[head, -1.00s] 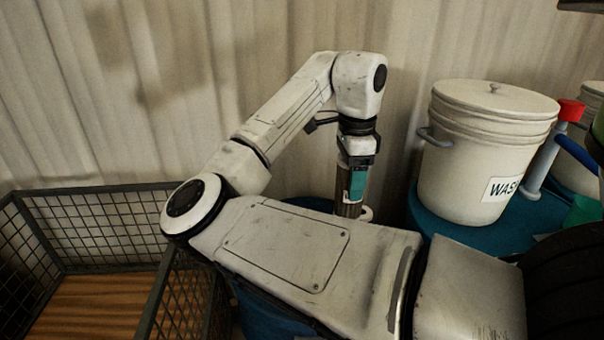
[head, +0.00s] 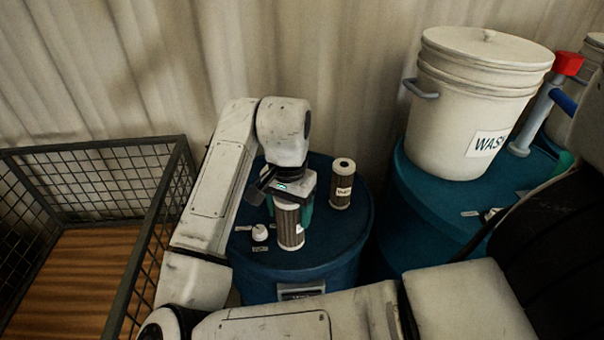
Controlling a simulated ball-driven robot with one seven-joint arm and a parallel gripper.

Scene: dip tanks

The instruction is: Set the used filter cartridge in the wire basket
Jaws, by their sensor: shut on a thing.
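My gripper (head: 291,215) points down over a blue drum top and is shut on a pleated grey-brown filter cartridge (head: 291,232), which is upright. Its teal fingers are partly hidden behind the cartridge and the wrist. I cannot tell whether the cartridge's foot touches the drum top. A second, similar filter cartridge (head: 342,186) with a pale label stands upright on the drum, to the right and behind. I cannot tell from the markings which one is used. The wire basket (head: 158,210) is at the left, with dark mesh walls and a wooden floor; its visible floor is empty.
The blue drum (head: 325,255) bears a small white-capped item (head: 259,232) and small tags left of my gripper. A lidded white bucket (head: 470,110) stands on another blue drum (head: 440,215) at the right. A red-topped grey tool (head: 548,95) is beside it. Corrugated wall stands behind.

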